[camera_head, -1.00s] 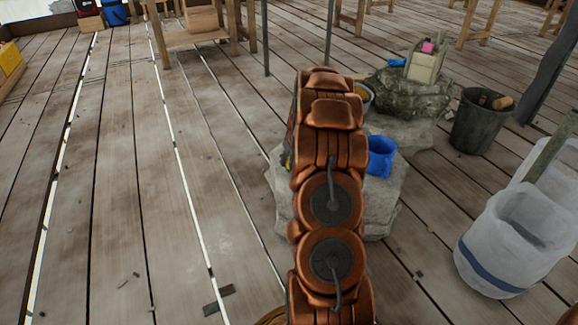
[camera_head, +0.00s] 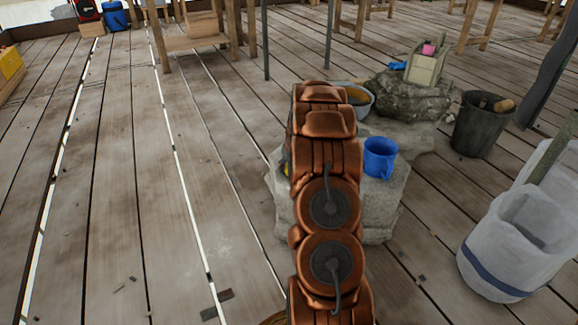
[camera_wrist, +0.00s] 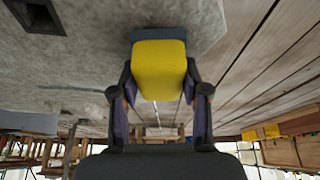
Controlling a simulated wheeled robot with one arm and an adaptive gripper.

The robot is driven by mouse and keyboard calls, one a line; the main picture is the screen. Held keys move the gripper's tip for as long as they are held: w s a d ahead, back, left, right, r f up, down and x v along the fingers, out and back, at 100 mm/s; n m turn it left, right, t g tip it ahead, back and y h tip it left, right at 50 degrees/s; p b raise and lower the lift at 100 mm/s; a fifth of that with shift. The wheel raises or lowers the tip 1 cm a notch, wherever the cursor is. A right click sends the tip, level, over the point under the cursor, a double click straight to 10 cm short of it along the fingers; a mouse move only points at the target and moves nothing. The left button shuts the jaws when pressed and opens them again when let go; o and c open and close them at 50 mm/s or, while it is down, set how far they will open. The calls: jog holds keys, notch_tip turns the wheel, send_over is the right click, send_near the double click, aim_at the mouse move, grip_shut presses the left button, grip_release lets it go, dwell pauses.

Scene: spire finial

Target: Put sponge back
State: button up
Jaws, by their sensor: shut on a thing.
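In the wrist view, my gripper (camera_wrist: 160,90) is shut on a yellow sponge (camera_wrist: 158,68), with one dark finger on each side of it. A blue-grey layer (camera_wrist: 150,38) shows at the sponge's far end, in front of a grey stone surface (camera_wrist: 90,60). I cannot tell whether the sponge touches the stone. In the head view, my copper arm hides the gripper and nearly all of the sponge. A small yellow patch shows at the arm's left edge, above the pale stone block (camera_head: 385,210).
A blue mug (camera_head: 380,157) stands on the stone, right of my arm. A bowl with ochre contents (camera_head: 358,97) is behind it. A dark bucket (camera_head: 478,125) and a white sack-like container (camera_head: 510,250) stand to the right. The plank floor at left is mostly clear.

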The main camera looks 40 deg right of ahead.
jog(key=o, duration=1.3)
jog(key=shift+f, duration=0.1)
jog(key=shift+c, duration=0.2)
jog(key=p+v, duration=0.4)
jog(key=v, duration=0.8)
jog(key=s+a+r+n+g+y, duration=0.1)
jog(key=s+a+r, duration=0.2)
jog(key=a, duration=0.7)
jog(key=s+a+r+n+g+y, duration=0.1)
jog(key=s+a+r, duration=0.1)
jog(key=a, duration=0.7)
jog(key=s+a+r+g+y, duration=0.1)
jog(key=s+a+r, duration=0.2)
jog(key=a, duration=0.7)
jog(key=s+a+r+g, duration=0.1)
jog(key=s+a, duration=0.3)
jog(key=s, duration=0.5)
jog(key=s+a+r+n+g+h, duration=0.1)
jog(key=s+a+g, duration=0.1)
jog(key=s+a, duration=0.3)
jog(key=s+a+r+n+g, duration=0.1)
jog(key=s+a, duration=0.3)
jog(key=s, duration=0.8)
jog(key=shift+s+a+g, duration=0.25)
jog(key=shift+s+g, duration=0.1)
jog(key=shift+g, duration=0.05)
